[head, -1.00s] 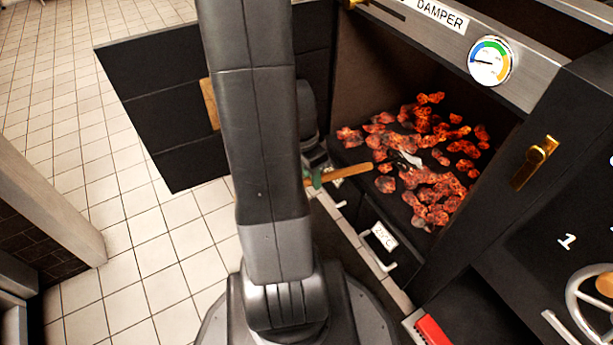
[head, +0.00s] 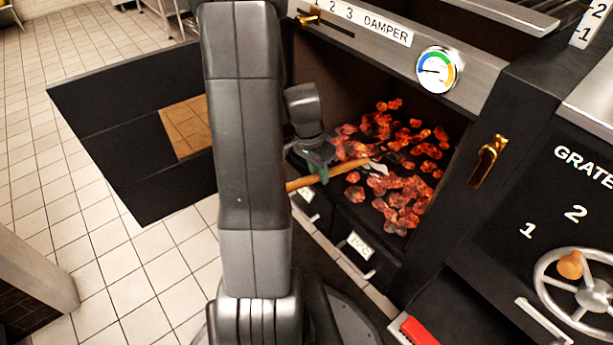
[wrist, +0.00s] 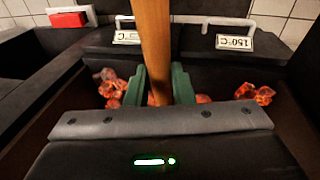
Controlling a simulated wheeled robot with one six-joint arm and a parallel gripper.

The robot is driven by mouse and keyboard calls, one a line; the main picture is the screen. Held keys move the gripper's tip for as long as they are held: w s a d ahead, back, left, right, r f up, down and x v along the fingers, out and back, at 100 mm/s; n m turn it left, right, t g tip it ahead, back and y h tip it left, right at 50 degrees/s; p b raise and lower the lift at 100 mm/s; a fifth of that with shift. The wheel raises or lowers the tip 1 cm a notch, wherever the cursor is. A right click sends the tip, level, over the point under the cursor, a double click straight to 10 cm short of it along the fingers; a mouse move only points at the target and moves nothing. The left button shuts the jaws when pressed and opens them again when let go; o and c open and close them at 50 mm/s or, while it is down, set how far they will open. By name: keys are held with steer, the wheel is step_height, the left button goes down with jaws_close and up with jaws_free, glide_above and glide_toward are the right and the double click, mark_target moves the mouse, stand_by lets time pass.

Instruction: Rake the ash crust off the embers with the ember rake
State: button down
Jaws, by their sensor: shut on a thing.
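My gripper (head: 318,165) is shut on the wooden handle of the ember rake (head: 345,168), at the mouth of the firebox in the head view. In the wrist view the handle (wrist: 152,45) runs between the green fingers of my gripper (wrist: 159,88). The rake's pale metal head (head: 377,168) is over or among the embers; I cannot tell whether it touches them. The glowing red-orange embers (head: 405,188) are spread over the dark firebox floor. No clear ash crust stands out among them. My arm hides part of the handle.
The firebox door (head: 130,110) stands open at the left. A damper gauge (head: 437,70) is above the opening and a brass latch (head: 488,160) is right of it. Labelled drawers (head: 360,245) sit below. A grate handwheel (head: 590,280) is at the right.

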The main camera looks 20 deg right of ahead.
steer(key=shift+w+d, duration=0.2)
steer(key=shift+d, duration=0.3)
steer(key=shift+w+d, duration=0.2)
steer(key=shift+d, duration=0.3)
steer(key=shift+w+a+b+x, duration=0.1)
steer(key=shift+b+x, duration=0.55)
steer(key=shift+x, duration=0.1)
steer(key=shift+w+a+b+x, duration=0.1)
steer(key=shift+a+b+x, duration=0.05)
steer(key=shift+b+x, duration=0.55)
steer(key=shift+a+f, duration=0.1)
steer(key=shift+f, duration=0.1)
steer(key=s+a+b, duration=0.1)
steer(key=s+a, duration=0.1)
steer(key=a, duration=0.4)
steer(key=s+a+b, duration=0.1)
steer(key=s+a, duration=0.2)
steer(key=a, duration=0.4)
steer(key=shift+s+a, duration=0.35)
stand_by(0.4)
steer(key=shift+w+d+r+p, duration=0.55)
steer(key=shift+w+d, duration=0.4)
steer(key=shift+d, duration=1.35)
steer(key=shift+w+d+r+p, duration=0.5)
steer(key=shift+w+d, duration=0.45)
steer(key=shift+d, duration=1.4)
steer(key=shift+w+d+r+p, duration=0.35)
steer(key=shift+w+d+p, duration=0.5)
steer(key=shift+d, duration=1.45)
